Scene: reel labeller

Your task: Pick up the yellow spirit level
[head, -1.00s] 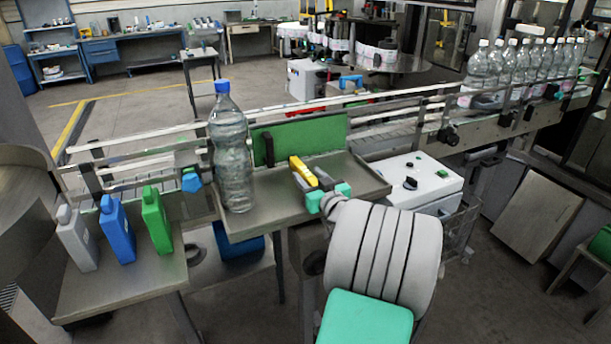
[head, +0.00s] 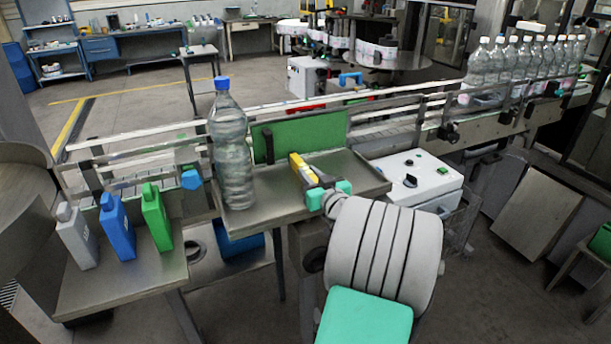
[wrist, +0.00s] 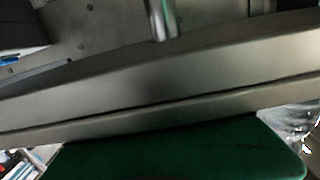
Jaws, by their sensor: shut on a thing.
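The yellow spirit level (head: 299,167) is a small yellow bar on the steel shelf, in front of the green panel in the head view. My gripper (head: 318,177) reaches it from the front right, with its dark fingers shut on the near part of the level. The level looks at or very close to the shelf surface; I cannot tell whether it touches. My arm hides part of its near end. The wrist view shows neither the level nor the fingertips clearly.
A large clear bottle (head: 231,150) with a blue cap stands left of the level. The green panel (head: 312,135) rises behind it. Grey, blue and green jugs (head: 155,218) stand on the lower left table. A white control box (head: 412,180) sits to the right.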

